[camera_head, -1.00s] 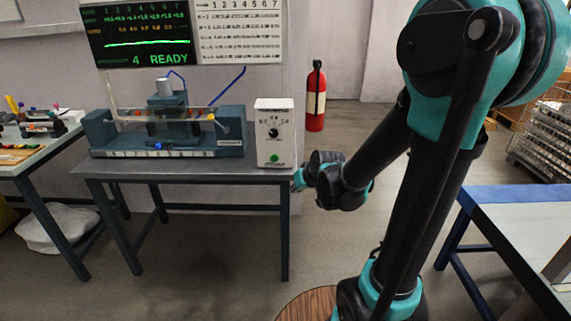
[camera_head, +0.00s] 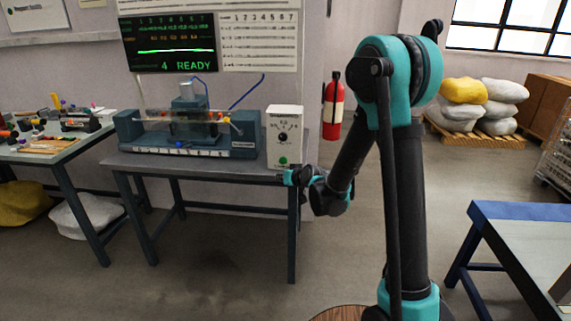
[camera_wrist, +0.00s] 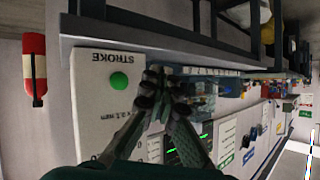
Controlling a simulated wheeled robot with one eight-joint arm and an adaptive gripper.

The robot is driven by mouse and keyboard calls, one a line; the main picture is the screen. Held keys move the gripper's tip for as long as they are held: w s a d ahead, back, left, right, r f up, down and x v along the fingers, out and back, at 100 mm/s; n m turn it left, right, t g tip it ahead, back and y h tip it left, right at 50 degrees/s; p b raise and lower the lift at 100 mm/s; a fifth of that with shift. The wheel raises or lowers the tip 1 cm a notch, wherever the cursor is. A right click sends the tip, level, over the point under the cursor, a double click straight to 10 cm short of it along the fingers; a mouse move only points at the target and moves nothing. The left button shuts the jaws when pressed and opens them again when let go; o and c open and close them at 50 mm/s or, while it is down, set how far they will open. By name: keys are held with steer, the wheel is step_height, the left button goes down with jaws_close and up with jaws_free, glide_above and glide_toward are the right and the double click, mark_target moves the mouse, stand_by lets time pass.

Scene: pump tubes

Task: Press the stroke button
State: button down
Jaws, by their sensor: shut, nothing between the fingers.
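The white control box (camera_head: 284,135) stands at the right end of the pump bench, with a dark knob and a green button (camera_head: 283,161) low on its front. In the wrist view, the green stroke button (camera_wrist: 118,82) sits beside the word STROKE on the box's face (camera_wrist: 95,110). My gripper (camera_head: 289,177) is just below the button in the head view, in front of the bench edge. In the wrist view, my gripper (camera_wrist: 157,88) is shut and empty, with its fingertips right of the button. The button is uncovered; I cannot tell any contact.
The pump rig (camera_head: 188,133) with its tubes stands left of the box on the bench (camera_head: 215,167). The screen (camera_head: 168,43) above reads "4 READY". A fire extinguisher (camera_head: 333,107) hangs right of the box. A blue-edged table (camera_head: 520,211) stands at right; open floor lies between.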

mark_target(284, 163)
steer(key=w, duration=0.8)
steer(key=shift+w+d, duration=0.2)
steer(key=shift+w, duration=0.2)
steer(key=shift+w, duration=0.1)
stand_by(1.4)
steer(key=shift+w, duration=0.3)
steer(key=shift+w, duration=0.85)
stand_by(1.0)
steer(key=shift+s, duration=0.1)
stand_by(0.3)
steer(key=shift+s, duration=1.2)
